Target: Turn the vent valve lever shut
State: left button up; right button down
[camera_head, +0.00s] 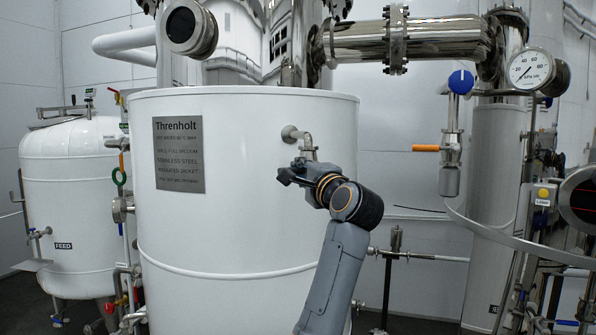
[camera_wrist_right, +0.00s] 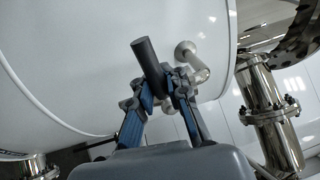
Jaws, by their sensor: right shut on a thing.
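The vent valve (camera_head: 305,143) is a metal fitting on the upper side of the white tank (camera_head: 240,225), marked Threnholt. It also shows in the right wrist view as a bent metal pipe (camera_wrist_right: 192,62) coming from the tank wall. Its dark lever (camera_wrist_right: 146,58) shows there as a round bar, tilted, its free end sticking out beyond the fingers. My right gripper (camera_head: 288,176) is just below the valve in the head view. In the right wrist view, its blue-padded fingers (camera_wrist_right: 160,92) are shut on the lever. The fingers hide the lever's inner end. My left gripper is not in view.
Flanged steel pipe (camera_head: 400,40) crosses above. A smaller tank (camera_head: 75,165) marked FEED stands at the left.

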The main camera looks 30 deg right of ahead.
jog(key=c, duration=1.5)
grip_release()
jog(key=shift+s+f, duration=0.1)
jog(key=shift+f, duration=0.1)
jog(key=shift+o, duration=0.8)
jog(key=shift+s+r, duration=0.25)
jog(key=shift+s, duration=0.05)
jog(key=s+a+f, duration=0.1)
jog(key=s, duration=1)
jog(key=shift+s+a+f, duration=0.25)
jog(key=shift+s+f, duration=0.15)
